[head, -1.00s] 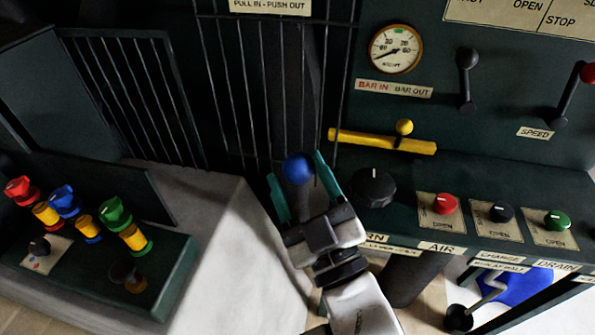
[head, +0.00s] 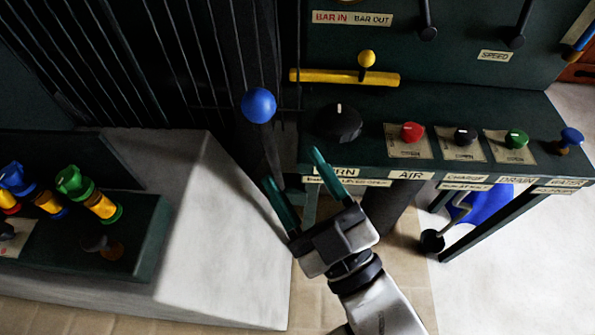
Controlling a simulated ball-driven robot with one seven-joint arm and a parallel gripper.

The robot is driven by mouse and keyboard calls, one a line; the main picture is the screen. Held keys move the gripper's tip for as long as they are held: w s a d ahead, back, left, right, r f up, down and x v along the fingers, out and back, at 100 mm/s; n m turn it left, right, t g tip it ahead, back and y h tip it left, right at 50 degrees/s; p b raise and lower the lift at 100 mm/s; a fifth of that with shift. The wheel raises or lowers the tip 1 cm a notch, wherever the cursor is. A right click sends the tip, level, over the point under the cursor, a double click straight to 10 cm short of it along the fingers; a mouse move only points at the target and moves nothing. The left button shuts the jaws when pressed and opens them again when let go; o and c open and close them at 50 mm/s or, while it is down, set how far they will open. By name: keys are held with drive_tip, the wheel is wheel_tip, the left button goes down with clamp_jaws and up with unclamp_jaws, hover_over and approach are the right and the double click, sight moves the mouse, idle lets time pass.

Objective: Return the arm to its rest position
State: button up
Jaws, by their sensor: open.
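My gripper (head: 297,171) is in the lower middle of the head view, with its two teal fingers spread apart and nothing between them. The fingers point up and to the left. A blue ball knob (head: 259,105) on a dark lever stands just beyond and above the fingertips, apart from them. My arm runs down to the bottom edge of the picture.
A dark green control bench (head: 450,150) with a black dial (head: 338,123) and several coloured knobs is close to the gripper's right. A yellow bar (head: 344,77) lies above it. A pale plinth (head: 215,240) and a panel of coloured valves (head: 75,235) are left.

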drive_tip(key=w+d+f+m+g+h+p, duration=0.2)
drive_tip(key=d+f+m+g+h+p, duration=0.35)
drive_tip(key=d+f+h, duration=0.85)
drive_tip(key=s+d+f+m+g, duration=0.3)
drive_tip(key=s+d+f+g, duration=0.2)
drive_tip(key=s, duration=0.4)
drive_tip(key=s+d+f+m+g+y, duration=0.1)
drive_tip(key=s+d+f+m+g, duration=0.3)
drive_tip(key=s+d, duration=0.4)
drive_tip(key=s+f+g, duration=0.1)
drive_tip(key=g, duration=0.1)
drive_tip(key=shift+s+d+f+g+p, duration=0.15)
drive_tip(key=shift+d+f+g+p, duration=0.15)
drive_tip(key=shift+f+g+p, duration=0.05)
